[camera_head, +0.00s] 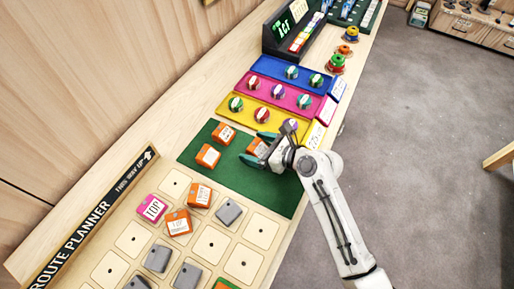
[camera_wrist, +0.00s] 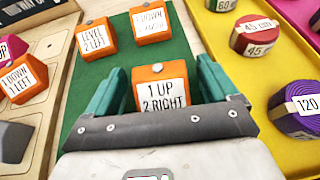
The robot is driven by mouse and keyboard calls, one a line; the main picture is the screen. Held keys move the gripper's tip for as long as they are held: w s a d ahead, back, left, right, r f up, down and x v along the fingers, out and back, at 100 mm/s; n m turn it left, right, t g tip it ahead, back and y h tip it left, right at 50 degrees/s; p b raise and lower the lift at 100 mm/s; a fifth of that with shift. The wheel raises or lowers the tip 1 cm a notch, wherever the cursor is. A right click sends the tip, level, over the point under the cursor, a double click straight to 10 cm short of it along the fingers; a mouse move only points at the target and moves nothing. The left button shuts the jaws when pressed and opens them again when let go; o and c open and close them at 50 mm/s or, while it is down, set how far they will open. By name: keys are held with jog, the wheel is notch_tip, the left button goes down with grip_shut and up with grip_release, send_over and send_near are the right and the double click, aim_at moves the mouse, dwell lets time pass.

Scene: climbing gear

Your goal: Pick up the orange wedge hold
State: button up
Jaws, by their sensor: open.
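My gripper (camera_head: 257,149) is open over the green mat (camera_head: 222,174), its two teal fingers apart. An orange wedge-like hold (camera_head: 256,145) with a white label is between the fingers. In the wrist view this hold (camera_wrist: 150,74) reads "1 UP 2 RIGHT"; its lower part is hidden behind my gripper's dark bar. I cannot tell whether the fingers touch it. Two other orange holds lie on the mat, "LEVEL 2 LEFT" (camera_wrist: 94,40) and one labelled "1 DOWN" (camera_wrist: 151,22).
The route planner board (camera_head: 130,238) holds orange, pink and grey blocks. Yellow (camera_head: 275,124), magenta and blue trays with rolled straps lie beyond the mat. Stacked coloured rings (camera_head: 336,64) stand near the bench's right edge. The mat's lower right part is clear.

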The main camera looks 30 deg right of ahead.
jog(key=c, duration=1.1)
jog(key=shift+o, duration=0.2)
jog(key=shift+r, duration=0.1)
